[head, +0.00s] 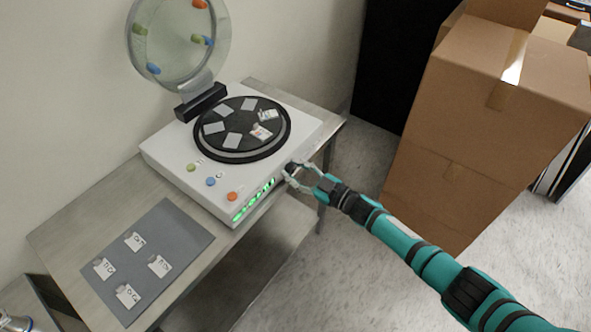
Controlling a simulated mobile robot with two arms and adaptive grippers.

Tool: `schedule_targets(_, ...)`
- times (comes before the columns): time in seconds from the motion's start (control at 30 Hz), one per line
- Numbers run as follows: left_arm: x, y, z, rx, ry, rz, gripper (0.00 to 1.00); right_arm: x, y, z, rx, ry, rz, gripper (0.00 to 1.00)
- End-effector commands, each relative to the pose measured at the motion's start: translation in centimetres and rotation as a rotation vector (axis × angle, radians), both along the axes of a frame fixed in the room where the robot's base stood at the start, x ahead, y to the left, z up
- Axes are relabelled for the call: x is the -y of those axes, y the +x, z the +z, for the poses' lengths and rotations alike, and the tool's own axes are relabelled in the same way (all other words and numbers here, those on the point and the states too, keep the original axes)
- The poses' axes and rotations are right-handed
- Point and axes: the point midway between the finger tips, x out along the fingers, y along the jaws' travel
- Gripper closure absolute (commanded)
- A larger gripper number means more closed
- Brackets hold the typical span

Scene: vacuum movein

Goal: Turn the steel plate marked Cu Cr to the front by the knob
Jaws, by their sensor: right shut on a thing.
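A white machine (165,158) stands on the steel table. Its round black turntable (236,131) carries several small square plates. Two plates on its right side, a right one (268,114) and a lower right one (261,132), show white and red marks. The lettering is too small to read, so I cannot tell which is marked Cu Cr. My right gripper (292,176) is shut at the dark knob (291,167) on the machine's front right corner. The fingers partly hide the knob.
A clear round lid (178,45) with coloured pieces stands raised behind the turntable. Coloured buttons and a green-lit display (252,201) are along the front. A grey mat (180,236) holds several labelled plates. Cardboard boxes (480,110) stand close to my right arm.

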Motion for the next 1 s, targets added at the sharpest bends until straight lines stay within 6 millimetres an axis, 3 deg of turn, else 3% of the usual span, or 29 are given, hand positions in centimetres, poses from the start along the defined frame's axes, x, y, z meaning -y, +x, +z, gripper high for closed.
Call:
schedule_targets(0.6,0.04,-0.02,0.08,0.0,-0.001,-0.001,0.6,0.12,0.01,-0.13,-0.036,0.023,-0.002,1.0)
schedule_targets(0.63,0.04,-0.02,0.08,0.0,-0.001,-0.001,0.6,0.12,0.01,-0.13,-0.036,0.023,-0.002,0.68)
schedule_targets(0.7,0.05,-0.02,0.08,0.0,-0.001,-0.001,0.6,0.1,0.0,-0.13,-0.036,0.023,-0.002,0.59)
schedule_targets(0.8,0.05,-0.02,0.08,0.0,-0.001,-0.001,0.6,0.07,-0.02,-0.11,-0.036,0.024,-0.001,0.47)
schedule_targets(1.0,0.02,-0.05,0.08,0.0,0.0,0.0,0.6,0.03,-0.03,-0.07,-0.035,0.025,0.0,0.47)
